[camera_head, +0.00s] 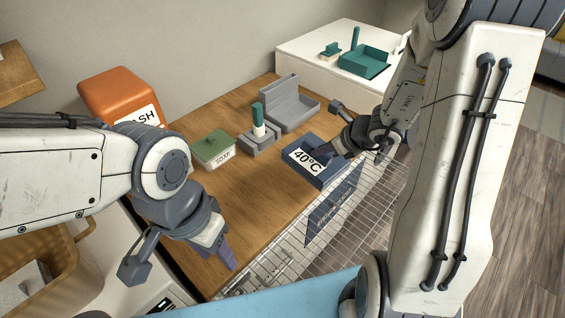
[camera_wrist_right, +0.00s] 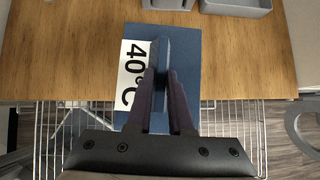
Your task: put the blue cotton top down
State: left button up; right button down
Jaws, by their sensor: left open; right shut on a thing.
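My right gripper (camera_head: 338,149) is over the blue tray (camera_head: 310,172) with the white 40°C label, near the table's front edge. In the right wrist view its fingers (camera_wrist_right: 162,82) are shut on a thin dark blue piece (camera_wrist_right: 161,55), seen edge-on above the same tray (camera_wrist_right: 187,45). This piece looks like the blue cotton top, but its shape is mostly hidden and I cannot tell if it touches the tray. My left gripper (camera_head: 226,256) is open, with its fingers pointing down near the table's front left.
A green-lidded soap box (camera_head: 213,149), a grey holder (camera_head: 258,139) and a grey tray (camera_head: 290,105) stand behind on the wooden table (camera_head: 215,195). An orange wash bin (camera_head: 117,95) is at back left. A wire rack (camera_head: 372,200) runs along the front edge, with a dark blue panel (camera_head: 334,207).

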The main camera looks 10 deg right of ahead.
aim_at(289, 155)
jog(key=shift+s+d+r+n, duration=0.1)
jog(key=shift+s+d+n, duration=0.05)
jog(key=shift+d, duration=0.3)
jog(key=shift+s+d+r+n, duration=0.1)
jog(key=shift+d+n, duration=0.05)
jog(key=shift+d, duration=0.25)
jog(key=shift+f+g, duration=0.15)
jog(key=shift+g, duration=0.15)
jog(key=w+a+f, duration=0.2)
jog(key=a, duration=0.1)
jog(key=w+a+f, duration=0.2)
jog(key=a, duration=0.1)
jog(key=w+a+f+p, duration=0.1)
jog(key=w+a+f, duration=0.1)
jog(key=a, duration=0.1)
jog(key=shift+w+f, duration=0.4)
notch_tip(289, 155, down, 4)
jog(key=shift+r+p, duration=0.1)
jog(key=shift+p, duration=0.45)
